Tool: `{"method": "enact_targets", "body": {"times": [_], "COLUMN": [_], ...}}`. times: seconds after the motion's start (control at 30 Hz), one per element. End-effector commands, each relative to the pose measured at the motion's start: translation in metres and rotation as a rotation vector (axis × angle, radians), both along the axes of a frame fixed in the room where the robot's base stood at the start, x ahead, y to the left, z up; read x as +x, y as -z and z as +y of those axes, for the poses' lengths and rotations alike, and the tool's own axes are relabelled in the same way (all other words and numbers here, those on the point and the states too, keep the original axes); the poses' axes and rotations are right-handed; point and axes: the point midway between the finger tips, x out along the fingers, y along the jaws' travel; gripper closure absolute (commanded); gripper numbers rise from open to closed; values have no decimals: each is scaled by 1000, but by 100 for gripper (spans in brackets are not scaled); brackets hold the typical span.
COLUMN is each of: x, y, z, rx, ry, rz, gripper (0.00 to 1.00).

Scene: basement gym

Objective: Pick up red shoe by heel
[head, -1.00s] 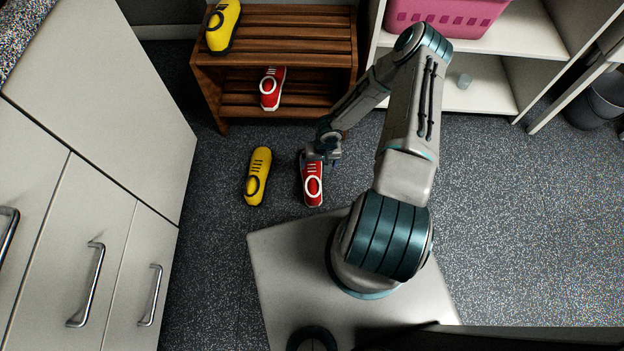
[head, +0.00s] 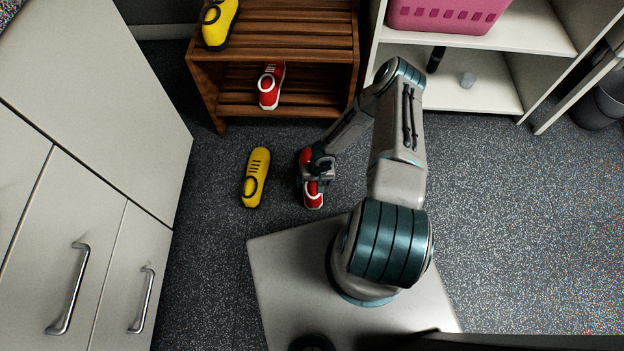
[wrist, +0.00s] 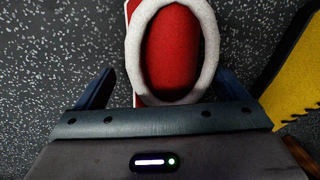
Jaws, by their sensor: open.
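A red shoe (head: 314,199) with white trim lies on the floor in front of the wooden rack. My gripper (head: 314,178) is over the middle of this shoe in the head view and hides part of it. In the wrist view the red shoe (wrist: 172,55) shows its white-rimmed opening, between and beyond the fingers of my open gripper (wrist: 168,88). The fingers stand apart on either side of it, and I cannot tell if they touch it. Another red shoe (head: 271,86) sits on the rack's lower shelf.
A yellow shoe (head: 256,177) lies left of the red one on the floor; it also shows in the wrist view (wrist: 297,85). The wooden rack (head: 300,35) holds another yellow shoe (head: 219,24) on top. Cabinets (head: 100,130) stand at left. Open floor lies at right.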

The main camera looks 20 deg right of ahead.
Motion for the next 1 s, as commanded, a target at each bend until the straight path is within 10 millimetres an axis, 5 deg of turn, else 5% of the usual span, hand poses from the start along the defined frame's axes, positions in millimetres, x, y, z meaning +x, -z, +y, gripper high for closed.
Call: {"method": "enact_targets", "body": {"times": [0.3, 0.5, 0.77, 1.0], "x": [1, 1, 1, 2], "y": [11, 11, 8, -30], "z": [1, 1, 1, 1], "rx": [0, 0, 0, 2], "ry": [1, 1, 1, 0], "rz": [-1, -1, -1, -2], "gripper": [10, 63, 63, 63]}}
